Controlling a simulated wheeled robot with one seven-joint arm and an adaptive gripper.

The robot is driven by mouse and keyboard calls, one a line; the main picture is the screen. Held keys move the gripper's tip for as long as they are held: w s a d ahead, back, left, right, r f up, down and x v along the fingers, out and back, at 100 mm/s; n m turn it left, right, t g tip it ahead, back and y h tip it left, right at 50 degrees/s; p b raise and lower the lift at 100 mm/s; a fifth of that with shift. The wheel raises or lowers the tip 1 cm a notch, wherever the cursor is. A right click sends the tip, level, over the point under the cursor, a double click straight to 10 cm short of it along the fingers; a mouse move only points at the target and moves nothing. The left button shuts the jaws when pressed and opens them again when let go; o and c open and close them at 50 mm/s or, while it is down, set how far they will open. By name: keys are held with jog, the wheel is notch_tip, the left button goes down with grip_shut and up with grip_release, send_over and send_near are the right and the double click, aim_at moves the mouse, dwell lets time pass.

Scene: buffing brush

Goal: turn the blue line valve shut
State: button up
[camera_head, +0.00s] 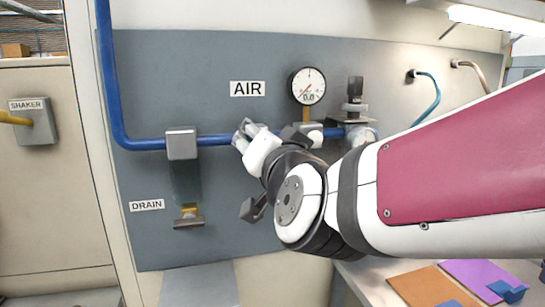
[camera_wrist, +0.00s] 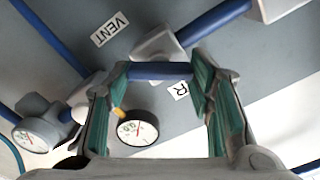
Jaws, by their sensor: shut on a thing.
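The blue valve handle (camera_wrist: 160,70) shows in the wrist view as a blue bar spanning between the two green-padded fingers. My gripper (camera_wrist: 162,66) is shut on it, one finger at each end. The pale grey valve body (camera_wrist: 158,42) sits just beyond the handle, on the blue pipe (camera_wrist: 215,22). The handle lies at an angle to the pipe. In the head view my gripper (camera_head: 247,134) is at the horizontal blue pipe (camera_head: 215,140), right of a grey box; it hides the handle there.
A round gauge (camera_head: 307,86) and a regulator (camera_head: 355,95) are close on the right. A grey box (camera_head: 181,143) clamps the pipe on the left. A yellow drain fitting (camera_head: 189,213) sits below. An AIR label (camera_head: 247,88) is above.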

jog(key=m+b, duration=0.4)
jog(key=m, duration=0.1)
jog(key=m+b, duration=0.4)
jog(key=m, duration=0.1)
jog(key=shift+d+f+m+b, duration=0.2)
jog(key=shift+m+b, duration=0.1)
jog(key=shift+m, duration=0.4)
jog(key=o, duration=1.2)
jog(key=shift+c, duration=0.2)
jog(key=v, duration=0.7)
jog(key=shift+s, duration=0.25)
